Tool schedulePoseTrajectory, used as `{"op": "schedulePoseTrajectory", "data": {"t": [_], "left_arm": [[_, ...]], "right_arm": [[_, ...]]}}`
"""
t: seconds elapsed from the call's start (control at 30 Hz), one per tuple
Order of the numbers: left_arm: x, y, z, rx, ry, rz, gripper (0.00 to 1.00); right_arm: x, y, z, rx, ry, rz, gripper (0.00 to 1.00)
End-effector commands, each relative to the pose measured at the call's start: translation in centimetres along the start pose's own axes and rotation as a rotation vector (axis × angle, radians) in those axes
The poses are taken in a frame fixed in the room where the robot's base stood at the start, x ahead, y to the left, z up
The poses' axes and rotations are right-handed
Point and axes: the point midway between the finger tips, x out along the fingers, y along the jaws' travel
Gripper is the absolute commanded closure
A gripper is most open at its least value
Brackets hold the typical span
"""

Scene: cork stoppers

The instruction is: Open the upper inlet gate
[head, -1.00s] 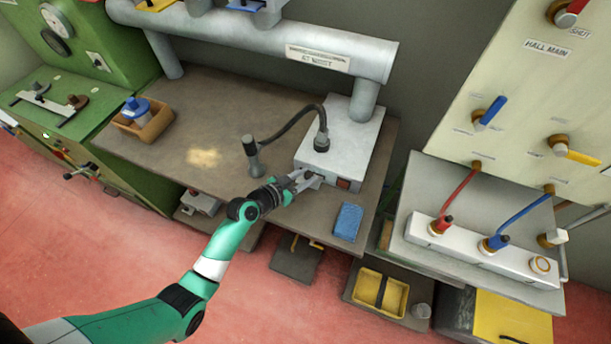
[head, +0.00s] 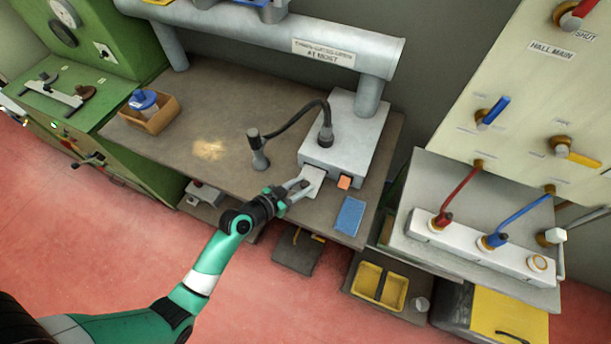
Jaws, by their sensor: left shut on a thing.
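A pale grey box (head: 350,143) stands on the bench under the end of the big duct. A flat light grey plate (head: 314,176) sticks out from the lower left of its front face. My left gripper (head: 303,187) is shut on the plate's outer edge. I cannot tell from here whether this plate is the upper inlet gate, as no readable label marks it. The fingers hide part of the plate. My right gripper is not in view.
A blue pad (head: 350,215) lies at the bench's front right. A wooden holder (head: 160,115) with a blue-topped jar is at the left. The valve panel (head: 520,80) stands right.

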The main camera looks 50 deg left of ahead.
Motion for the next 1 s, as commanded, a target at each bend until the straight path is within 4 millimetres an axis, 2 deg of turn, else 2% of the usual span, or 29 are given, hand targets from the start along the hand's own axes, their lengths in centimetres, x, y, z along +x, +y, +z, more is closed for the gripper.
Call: {"op": "schedulePoseTrajectory", "data": {"t": [0.17, 0.2, 0.27, 0.57, 0.67, 0.77, 1.0], "left_arm": [[0.1, 0.0, 0.0, 0.000, 0.000, 0.000, 1.00], [0.1, 0.0, 0.0, 0.000, 0.000, 0.000, 0.61], [0.1, 0.0, 0.0, 0.000, 0.000, 0.000, 0.51], [0.0, 0.0, 0.0, 0.000, 0.000, 0.000, 0.51], [-0.8, -0.1, 0.0, 0.000, 0.000, -0.001, 0.51], [-2.5, -0.1, -0.1, -0.001, 0.000, -0.002, 0.51], [-8.3, -0.1, 0.0, -0.003, -0.001, -0.004, 0.51]], "right_arm": [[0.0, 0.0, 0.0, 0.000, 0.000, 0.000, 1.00], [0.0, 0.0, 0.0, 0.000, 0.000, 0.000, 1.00], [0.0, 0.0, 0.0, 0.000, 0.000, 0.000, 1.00], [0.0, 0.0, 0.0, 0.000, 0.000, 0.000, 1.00], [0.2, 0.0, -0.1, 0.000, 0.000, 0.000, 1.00], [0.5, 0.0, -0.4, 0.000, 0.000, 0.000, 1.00], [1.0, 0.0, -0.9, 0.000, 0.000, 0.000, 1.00]]}}
